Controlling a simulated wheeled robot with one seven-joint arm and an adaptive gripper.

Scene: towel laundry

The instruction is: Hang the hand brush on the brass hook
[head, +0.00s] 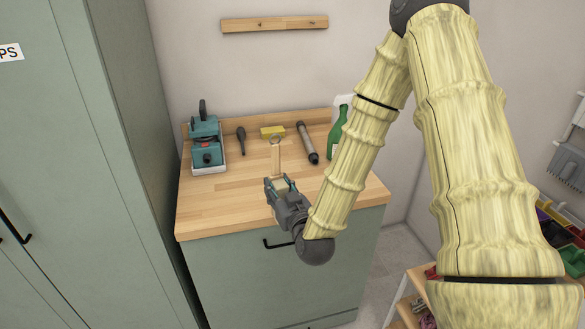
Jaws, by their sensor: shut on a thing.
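A pale wooden piece with a ring at its far end, which looks like the hand brush (276,160), extends from between the fingers of my gripper (280,184). My gripper is shut on it, above the front part of the wooden worktop. The bristles cannot be made out. A wooden rail (275,24) is fixed high on the back wall, with a small dark fitting near each end, a left one (232,27) and a right one (313,23). They are too small to tell whether either is the brass hook. The gripper is well below the rail.
The worktop (225,215) holds a teal machine (206,145), a dark tool (241,140), a yellow block (272,132), a grey cylinder (307,142) and a green bottle (337,135). A tall green cabinet (85,150) stands left. A grey dustpan-like item (567,165) hangs right.

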